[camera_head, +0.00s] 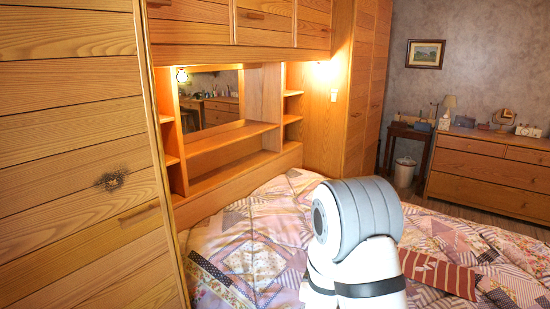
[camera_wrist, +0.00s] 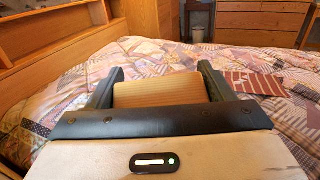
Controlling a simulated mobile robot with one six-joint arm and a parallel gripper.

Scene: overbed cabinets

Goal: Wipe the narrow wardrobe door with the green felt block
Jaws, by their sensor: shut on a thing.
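A wooden wardrobe door (camera_head: 70,235) fills the left of the head view, with horizontal boards and a wooden handle (camera_head: 138,214). A dark brown-black smudge (camera_head: 112,180) marks it left of and above the handle. In the wrist view my gripper (camera_wrist: 160,74) is shut on a tan, finely ribbed block (camera_wrist: 160,92), held between its two dark fingers above the bed. No green face of this block shows; its far side and underside are hidden. The block and my gripper are not visible in the head view, where only my white and grey arm shows. The gripper is apart from the door.
A bed with a patchwork quilt (camera_head: 250,240) lies below my arm, with a red striped piece (camera_head: 440,273) on it. Open shelves with a mirror (camera_head: 208,100) and overhead cabinets (camera_head: 190,12) stand behind. A tall wardrobe (camera_head: 362,95) and dresser (camera_head: 490,170) are farther right.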

